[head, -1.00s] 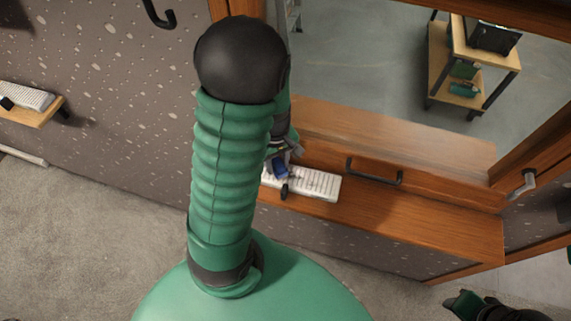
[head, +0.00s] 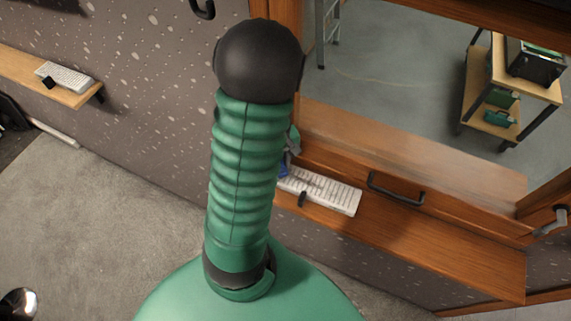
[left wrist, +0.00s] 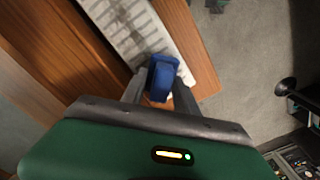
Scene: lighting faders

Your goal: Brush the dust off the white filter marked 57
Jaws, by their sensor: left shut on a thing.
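A white slatted filter (head: 335,194) lies on the wooden ledge below the window. In the left wrist view the white filter (left wrist: 150,28) shows dark grey dust at its far part; no number is legible. My left gripper (left wrist: 160,92) is shut on a blue thing (left wrist: 162,74), probably the brush's handle, over the filter's near end. Its bristles are not clearly visible, so I cannot tell whether they touch the filter. In the head view my arm hides most of the left gripper; a bit of blue (head: 284,170) shows beside the filter. My right gripper is out of view.
A black handle (head: 396,190) is right of the filter on the window frame. Another white slatted item (head: 65,76) lies on a wall shelf (head: 50,93) at left. A cart (head: 492,90) stands beyond the window.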

